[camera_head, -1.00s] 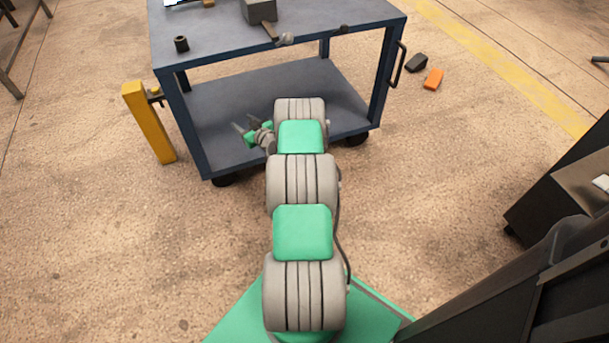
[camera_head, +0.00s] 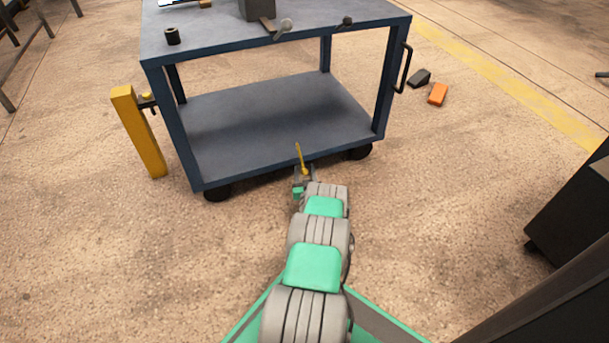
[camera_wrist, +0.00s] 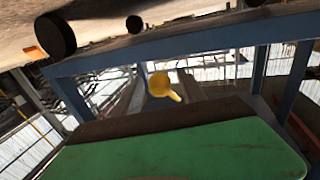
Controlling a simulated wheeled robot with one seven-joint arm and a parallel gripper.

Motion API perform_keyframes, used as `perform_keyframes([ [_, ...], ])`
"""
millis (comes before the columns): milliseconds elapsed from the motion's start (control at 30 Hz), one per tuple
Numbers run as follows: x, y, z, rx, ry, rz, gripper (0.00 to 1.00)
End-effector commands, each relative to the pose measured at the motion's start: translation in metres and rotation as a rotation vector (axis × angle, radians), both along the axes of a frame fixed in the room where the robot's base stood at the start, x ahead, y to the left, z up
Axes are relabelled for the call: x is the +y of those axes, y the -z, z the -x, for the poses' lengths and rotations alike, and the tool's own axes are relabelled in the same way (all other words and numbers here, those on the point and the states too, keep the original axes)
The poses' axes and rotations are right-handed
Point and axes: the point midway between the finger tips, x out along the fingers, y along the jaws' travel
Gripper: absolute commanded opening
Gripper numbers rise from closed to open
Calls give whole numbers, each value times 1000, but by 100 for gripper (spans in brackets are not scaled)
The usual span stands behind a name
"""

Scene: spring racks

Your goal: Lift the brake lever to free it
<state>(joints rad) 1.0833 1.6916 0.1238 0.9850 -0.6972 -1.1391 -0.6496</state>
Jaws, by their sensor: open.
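The brake lever (camera_head: 300,158), a thin yellow bar, rises at the front lower edge of the cart, between its two front casters. Its rounded yellow knob shows in the wrist view (camera_wrist: 160,85), just beyond the green body of my gripper. My gripper (camera_head: 303,174) is open, low in front of the cart, right at the lever's lower part in the head view. I cannot tell whether the lever lies between the fingers or touches them. The blue cart (camera_head: 287,160) has a grey lower shelf and a grey top.
A yellow post (camera_head: 140,135) stands at the cart's left front leg. A dark wedge (camera_head: 419,78) and an orange block (camera_head: 438,94) lie on the floor at right. The floor before the cart is clear.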

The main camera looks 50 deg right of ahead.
Motion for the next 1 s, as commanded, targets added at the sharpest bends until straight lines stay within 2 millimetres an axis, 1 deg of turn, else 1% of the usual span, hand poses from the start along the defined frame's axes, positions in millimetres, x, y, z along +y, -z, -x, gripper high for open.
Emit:
perform_keyframes([
  [167,0,0,0,1,0,-1,48],
  [767,0,0,0,1,-1,-1,0],
  [1000,0,0,0,2,-1,-1,0],
])
